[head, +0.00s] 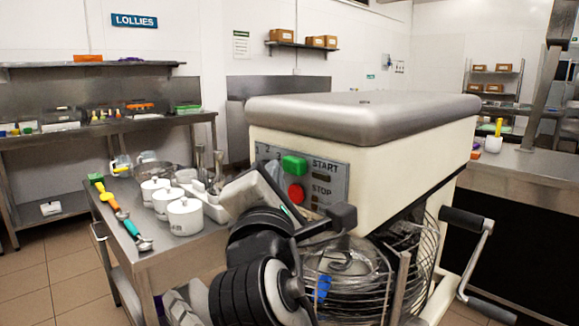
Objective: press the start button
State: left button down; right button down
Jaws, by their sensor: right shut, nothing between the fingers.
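The cream batch freezer (400,160) with a grey lid stands in the middle of the head view. Its grey control panel (329,183) carries a green start button (294,165) with a red stop button (296,193) below it. My right gripper (273,176) is shut and empty. Its tip is just left of and slightly below the green button, in front of the panel's left part. I cannot tell whether the tip touches the panel. The green button's face shows clear of the fingers. My left gripper is not in view.
A steel table (160,250) on the left holds white lidded pots (185,216) and colourful scoops (118,215). A wire guard (415,258) and a metal bowl (345,268) are below the freezer head. A crank handle (467,222) sticks out at right.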

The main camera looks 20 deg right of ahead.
jog(key=shift+d, duration=0.1)
dwell(0.6)
jog(key=shift+w+d+p, duration=0.15)
jog(key=shift+d+p, duration=0.15)
jog(key=shift+p, duration=0.1)
